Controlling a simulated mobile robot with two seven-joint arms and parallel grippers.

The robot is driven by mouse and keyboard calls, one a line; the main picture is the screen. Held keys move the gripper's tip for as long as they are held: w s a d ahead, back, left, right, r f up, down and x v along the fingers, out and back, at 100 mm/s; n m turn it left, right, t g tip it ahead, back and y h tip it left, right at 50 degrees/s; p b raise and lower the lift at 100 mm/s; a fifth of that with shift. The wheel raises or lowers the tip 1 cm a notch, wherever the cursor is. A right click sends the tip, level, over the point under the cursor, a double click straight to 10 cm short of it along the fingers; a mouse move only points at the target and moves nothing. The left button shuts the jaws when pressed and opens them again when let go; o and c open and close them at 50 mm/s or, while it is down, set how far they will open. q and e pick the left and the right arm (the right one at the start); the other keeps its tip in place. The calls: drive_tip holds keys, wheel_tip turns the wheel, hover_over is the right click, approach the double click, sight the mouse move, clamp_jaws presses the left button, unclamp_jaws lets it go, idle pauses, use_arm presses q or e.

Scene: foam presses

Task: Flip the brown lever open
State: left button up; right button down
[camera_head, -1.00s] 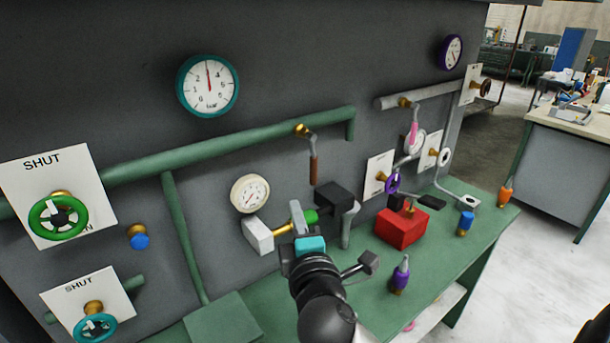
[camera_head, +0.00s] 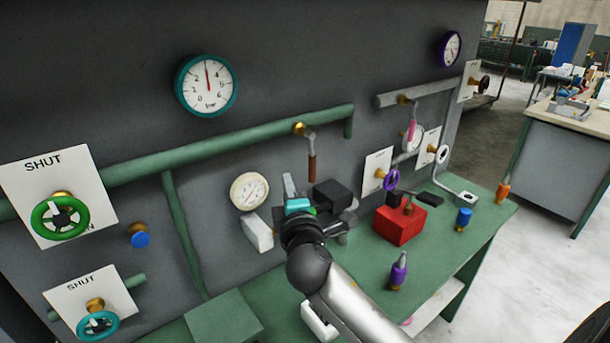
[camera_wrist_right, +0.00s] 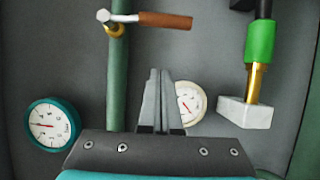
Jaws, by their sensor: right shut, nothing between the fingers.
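The brown lever (camera_head: 312,157) hangs down from a brass fitting on the green pipe along the dark wall. In the right wrist view the brown lever (camera_wrist_right: 165,20) lies across the top of the picture, with its silver head on the brass fitting at its left end. My right gripper (camera_head: 288,182) is below and slightly left of the lever, apart from it. In the right wrist view its grey fingers (camera_wrist_right: 157,80) are together and empty, with a gap to the lever. My left gripper is in neither view.
A white gauge (camera_head: 249,191) is close to the left of my right gripper. A black box (camera_head: 331,196) and a red box (camera_head: 397,227) are to its right. The green pipe (camera_head: 220,138) crosses the wall above. Purple (camera_head: 398,272) and blue (camera_head: 463,219) pieces stand on the green bench.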

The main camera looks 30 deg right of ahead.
sight(312, 161)
drive_tip(key=d, duration=0.3)
drive_tip(key=d+p, duration=0.1)
drive_tip(key=shift+w+d, duration=0.25)
drive_tip(key=shift+w, duration=0.15)
